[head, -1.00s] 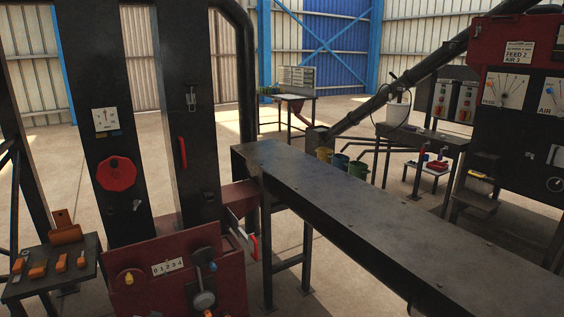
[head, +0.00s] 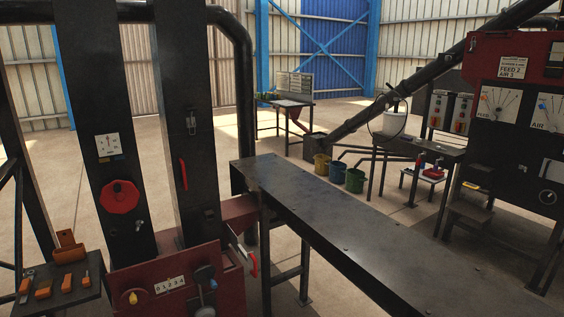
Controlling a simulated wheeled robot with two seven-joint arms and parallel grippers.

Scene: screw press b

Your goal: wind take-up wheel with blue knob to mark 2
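A dark red panel (head: 239,277) stands at the bottom of the black press frame. It carries a white scale plate (head: 170,284) marked 0 to 4. Right of the plate is a dark lever-like part (head: 204,274) with a small bluish knob (head: 213,284) beside it. Below is a grey round part (head: 205,311), cut off by the lower edge. Which part is the take-up wheel, and any pointer reading, I cannot tell. Neither of my grippers is in view.
A red octagonal handwheel (head: 120,196) and a gauge (head: 108,145) are on the left column. A side shelf (head: 62,298) holds orange-handled tools. A long dark table (head: 330,225) extends to the right. Pots (head: 337,172) and a red control cabinet (head: 510,68) stand beyond. Floor between is open.

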